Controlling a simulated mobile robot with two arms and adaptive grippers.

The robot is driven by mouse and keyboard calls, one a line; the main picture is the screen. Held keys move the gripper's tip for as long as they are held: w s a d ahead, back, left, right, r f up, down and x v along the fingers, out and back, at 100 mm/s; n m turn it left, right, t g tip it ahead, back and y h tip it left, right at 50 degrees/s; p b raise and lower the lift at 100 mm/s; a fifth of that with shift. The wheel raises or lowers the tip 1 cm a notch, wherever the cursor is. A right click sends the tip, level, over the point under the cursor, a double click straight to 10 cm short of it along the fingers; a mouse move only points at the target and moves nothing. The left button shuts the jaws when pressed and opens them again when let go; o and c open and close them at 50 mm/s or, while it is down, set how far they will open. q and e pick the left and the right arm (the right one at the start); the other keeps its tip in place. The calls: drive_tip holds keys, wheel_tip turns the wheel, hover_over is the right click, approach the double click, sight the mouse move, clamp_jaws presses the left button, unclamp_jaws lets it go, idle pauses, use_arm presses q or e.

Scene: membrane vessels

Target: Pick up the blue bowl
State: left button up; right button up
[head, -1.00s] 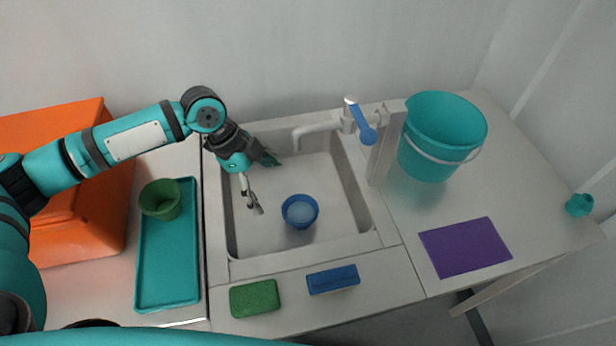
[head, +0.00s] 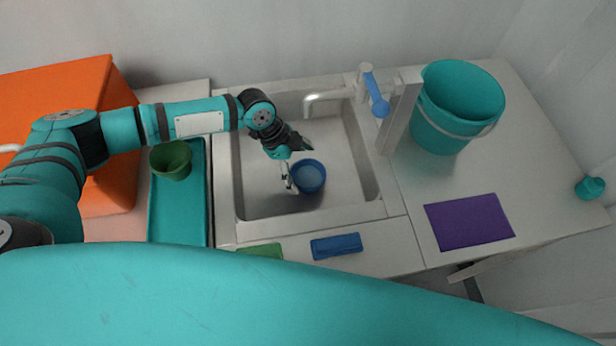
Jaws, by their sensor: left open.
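The blue bowl (head: 310,177) stands upright in the sink basin, with a paler inside that may be liquid. My left gripper (head: 299,168) is open and reaches down into the sink at the bowl's left side. One finger shows at the bowl's left edge and the other, dark, near its far rim. I cannot tell whether either finger touches the bowl. My right gripper is not in view.
A teal tray (head: 180,222) with a green cup (head: 171,160) lies left. A blue sponge (head: 336,246) lies in front. A teal bucket (head: 455,110) and purple mat (head: 470,221) are right.

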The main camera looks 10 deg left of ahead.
sight(313, 185)
use_arm(q)
drive_tip(key=p+x, duration=0.1)
drive_tip(key=x, duration=0.4)
drive_tip(key=shift+s+d, duration=0.15)
drive_tip(key=shift+d, duration=0.1)
drive_tip(key=c, duration=1.2)
drive_tip(key=shift+c, duration=1)
drive_tip(key=shift+r, duration=0.1)
